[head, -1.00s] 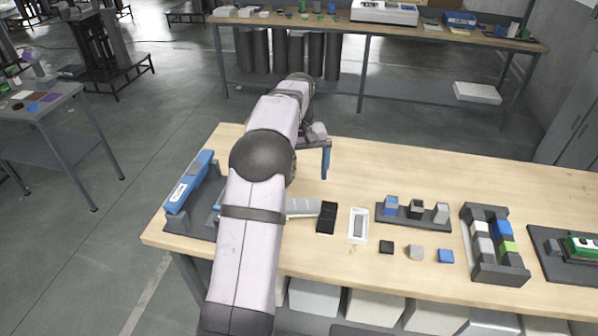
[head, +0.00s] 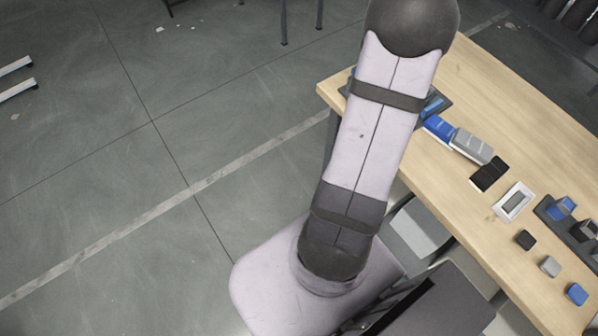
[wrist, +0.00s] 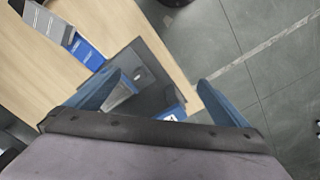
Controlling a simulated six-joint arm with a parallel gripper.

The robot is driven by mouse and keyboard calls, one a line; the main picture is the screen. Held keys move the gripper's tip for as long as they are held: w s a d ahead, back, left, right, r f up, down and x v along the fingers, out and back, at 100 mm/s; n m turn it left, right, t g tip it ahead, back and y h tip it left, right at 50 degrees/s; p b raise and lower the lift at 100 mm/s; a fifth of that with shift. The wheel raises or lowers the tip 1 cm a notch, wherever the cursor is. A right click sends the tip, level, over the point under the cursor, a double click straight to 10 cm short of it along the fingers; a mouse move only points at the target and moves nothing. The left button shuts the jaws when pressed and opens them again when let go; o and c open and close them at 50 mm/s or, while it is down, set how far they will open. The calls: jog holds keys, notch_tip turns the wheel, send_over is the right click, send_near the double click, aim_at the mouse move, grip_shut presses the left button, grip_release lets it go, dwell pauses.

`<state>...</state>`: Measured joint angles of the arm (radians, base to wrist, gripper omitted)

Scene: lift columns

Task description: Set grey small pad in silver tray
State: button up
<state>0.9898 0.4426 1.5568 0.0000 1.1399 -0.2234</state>
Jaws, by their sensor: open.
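A small grey block (head: 550,266), which looks like the grey small pad, lies on the table between a black block (head: 525,240) and a blue block (head: 576,293). A dark rack at the head view's right edge holds a blue holder (head: 561,208) and a dark one (head: 587,230). The silver tray, apparently the rack's third holder, is cut off there. My gripper (wrist: 160,95) shows only in the wrist view. Its two blue fingers are apart with nothing held, above a dark base plate (wrist: 150,70) near the table edge, away from the grey block.
A blue box (head: 439,129), a grey box (head: 472,146), a black pad (head: 489,174) and a white frame with a grey centre (head: 514,201) lie in a row on the table. A blue part (wrist: 174,112) shows beneath my gripper. Bare floor lies beyond the table edge.

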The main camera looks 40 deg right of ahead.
jog(key=w+a+f+n, duration=0.1)
jog(key=w+a+n, duration=0.2)
jog(key=a, duration=0.9)
jog(key=w+a+f+n, duration=0.2)
jog(key=a, duration=1)
jog(key=s+a+f+n, duration=0.1)
jog(key=s+a+n, duration=0.1)
jog(key=s+a, duration=0.2)
jog(key=s+a+f+n, duration=0.1)
jog(key=s+a+f, duration=0.1)
jog(key=a, duration=0.7)
jog(key=shift+s+a+f+n, duration=0.3)
jog(key=shift+s+n, duration=0.1)
jog(key=shift+s, duration=0.5)
jog(key=c, duration=0.9)
